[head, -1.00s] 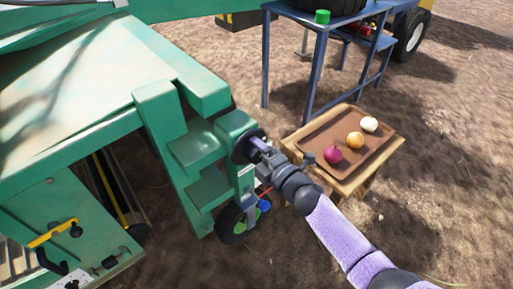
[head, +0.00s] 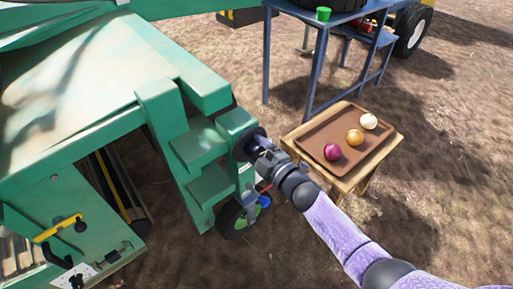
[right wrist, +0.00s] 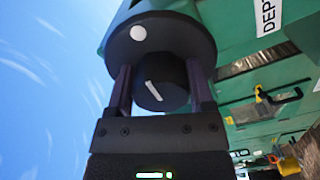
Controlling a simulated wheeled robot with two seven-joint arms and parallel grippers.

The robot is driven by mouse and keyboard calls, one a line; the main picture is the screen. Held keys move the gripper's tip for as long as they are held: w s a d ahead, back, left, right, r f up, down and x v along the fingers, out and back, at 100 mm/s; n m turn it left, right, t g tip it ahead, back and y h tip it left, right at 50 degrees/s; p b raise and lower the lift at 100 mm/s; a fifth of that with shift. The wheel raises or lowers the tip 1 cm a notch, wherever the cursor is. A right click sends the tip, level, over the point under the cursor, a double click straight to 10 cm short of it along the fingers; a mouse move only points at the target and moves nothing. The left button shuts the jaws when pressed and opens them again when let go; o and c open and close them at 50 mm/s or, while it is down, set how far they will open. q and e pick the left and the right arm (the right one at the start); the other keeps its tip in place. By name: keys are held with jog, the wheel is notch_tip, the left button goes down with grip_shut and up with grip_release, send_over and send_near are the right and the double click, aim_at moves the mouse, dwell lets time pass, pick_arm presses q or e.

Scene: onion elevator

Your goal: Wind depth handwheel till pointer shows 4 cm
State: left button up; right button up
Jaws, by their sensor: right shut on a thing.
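The black depth handwheel (head: 247,144) is mounted on the end of the green machine arm in the head view. In the right wrist view the handwheel disc (right wrist: 160,32) bears a white dot, and its round hub with a white line shows between the fingers. My right gripper (head: 262,147) is shut on that hub; its fingers (right wrist: 160,88) stand on either side of it in the right wrist view. A red pointer (head: 265,189) sits below the wheel, too small to read. A label beginning "DEPT" (right wrist: 268,14) is partly cut off. My left gripper is not in view.
A wooden stand holds a brown tray (head: 318,138) with three onions, close beside my right forearm. A blue table (head: 318,62) is behind. Bare soil lies at lower right.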

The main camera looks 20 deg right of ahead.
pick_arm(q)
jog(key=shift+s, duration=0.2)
pick_arm(e)
jog(key=shift+f, duration=0.1)
jog(key=o, duration=1.2)
jog(key=shift+o, duration=0.2)
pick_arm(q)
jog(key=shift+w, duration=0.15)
pick_arm(e)
jog(key=shift+s+d+p, duration=0.1)
jog(key=shift+s+p, duration=0.2)
jog(key=shift+s, duration=0.05)
pick_arm(q)
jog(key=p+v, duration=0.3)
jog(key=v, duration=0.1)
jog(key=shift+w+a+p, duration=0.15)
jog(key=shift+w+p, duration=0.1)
jog(key=shift+p, duration=0.1)
pick_arm(e)
jog(key=v, duration=0.9)
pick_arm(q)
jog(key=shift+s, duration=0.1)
pick_arm(e)
jog(key=shift+s, duration=0.1)
